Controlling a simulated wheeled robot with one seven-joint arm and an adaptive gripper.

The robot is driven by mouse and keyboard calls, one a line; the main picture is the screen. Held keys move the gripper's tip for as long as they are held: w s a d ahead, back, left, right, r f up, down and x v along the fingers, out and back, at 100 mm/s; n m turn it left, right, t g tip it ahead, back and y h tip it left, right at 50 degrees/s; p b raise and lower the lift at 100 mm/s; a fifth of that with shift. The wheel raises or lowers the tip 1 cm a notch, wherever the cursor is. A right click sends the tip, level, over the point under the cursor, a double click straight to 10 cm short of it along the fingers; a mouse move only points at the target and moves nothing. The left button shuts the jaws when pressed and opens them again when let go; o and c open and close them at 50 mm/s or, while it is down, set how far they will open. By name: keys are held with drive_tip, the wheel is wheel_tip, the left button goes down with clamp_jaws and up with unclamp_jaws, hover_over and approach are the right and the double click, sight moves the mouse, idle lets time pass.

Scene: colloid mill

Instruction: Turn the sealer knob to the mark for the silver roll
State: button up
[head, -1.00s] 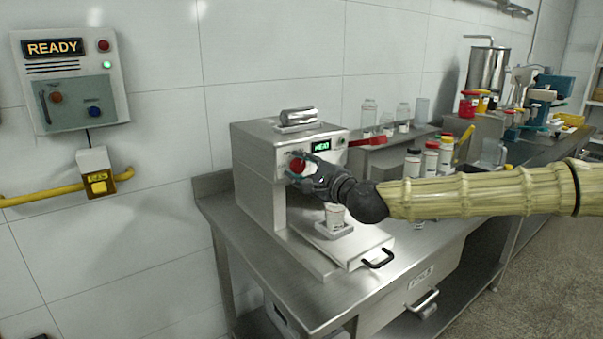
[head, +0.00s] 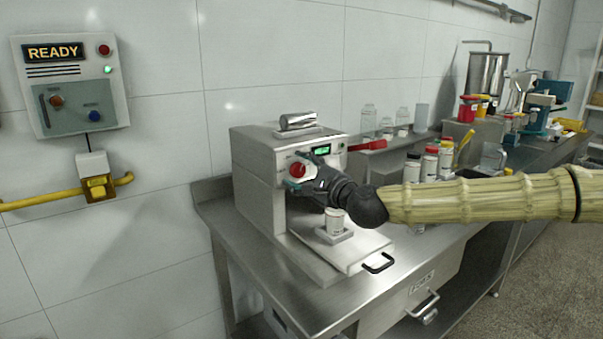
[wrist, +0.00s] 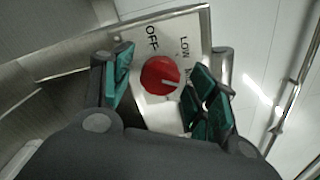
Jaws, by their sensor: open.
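The sealer (head: 255,180) is a steel box on the bench, with a red knob (head: 298,171) on its front. The silver roll (head: 298,121) lies on top of it. In the wrist view the knob (wrist: 160,75) has a white pointer line toward the picture's right, toward a label starting with M that a finger partly hides. OFF and LOW are readable on the plate. My gripper (head: 304,171) is open at the knob. In the wrist view its green-padded fingers (wrist: 163,86) stand on either side of the knob, with visible gaps.
A small cup (head: 335,220) stands on the sealer's front plate, below my gripper. A red-handled lever (head: 368,145) sticks out at right. Several capped bottles (head: 430,160) stand beyond my arm. A READY panel (head: 70,85) hangs on the left wall.

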drive_tip(key=shift+s, duration=0.1)
drive_tip(key=v, duration=1.2)
